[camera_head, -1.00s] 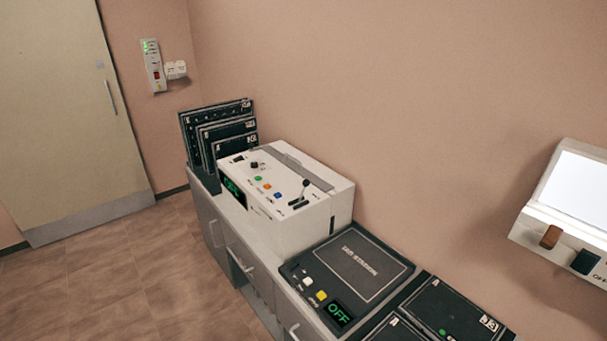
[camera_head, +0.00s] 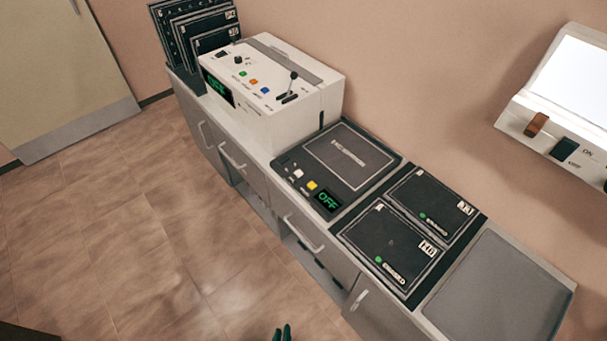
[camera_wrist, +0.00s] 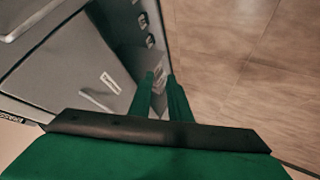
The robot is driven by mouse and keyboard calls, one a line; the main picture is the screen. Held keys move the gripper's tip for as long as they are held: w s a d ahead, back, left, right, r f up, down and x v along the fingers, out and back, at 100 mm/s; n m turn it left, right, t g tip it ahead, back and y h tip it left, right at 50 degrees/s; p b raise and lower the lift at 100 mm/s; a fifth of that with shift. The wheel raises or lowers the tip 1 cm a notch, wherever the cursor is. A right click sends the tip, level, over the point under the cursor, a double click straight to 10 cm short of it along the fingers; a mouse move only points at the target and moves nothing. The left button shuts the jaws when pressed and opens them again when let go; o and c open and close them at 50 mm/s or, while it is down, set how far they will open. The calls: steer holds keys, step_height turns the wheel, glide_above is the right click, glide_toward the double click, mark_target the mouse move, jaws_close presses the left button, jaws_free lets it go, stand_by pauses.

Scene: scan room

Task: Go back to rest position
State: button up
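My gripper (camera_head: 282,333) shows as two dark green fingertips at the bottom edge of the head view, over the floor in front of the cabinets. In the wrist view its green fingers (camera_wrist: 162,76) point away from the camera, close together with a narrow gap. I see nothing held between them. The gripper hangs beside the grey cabinet fronts (camera_wrist: 75,65), and the rest of my arm is hidden in the head view.
A long grey counter holds a white machine (camera_head: 305,100) with a lever, a dark panel (camera_head: 345,155) reading OFF, two black cassettes (camera_head: 385,240) (camera_head: 440,195) and a grey tray (camera_head: 500,290). Upright black plates (camera_head: 215,40) stand behind. A lit wall box (camera_head: 570,100) is at right. The floor (camera_head: 120,220) is clear.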

steer(key=s+d+r+m+t, duration=0.2)
steer(key=r, duration=0.8)
steer(key=s+d+r+m+t, duration=0.2)
steer(key=s+r, duration=0.1)
steer(key=r, duration=0.7)
steer(key=s+d+r+m+t, duration=0.1)
steer(key=s+d+r+t, duration=0.1)
steer(key=r, duration=0.7)
steer(key=shift+s+d+r+m, duration=0.35)
steer(key=shift+s+r+m, duration=0.05)
steer(key=shift+s, duration=0.05)
steer(key=shift+d, duration=0.2)
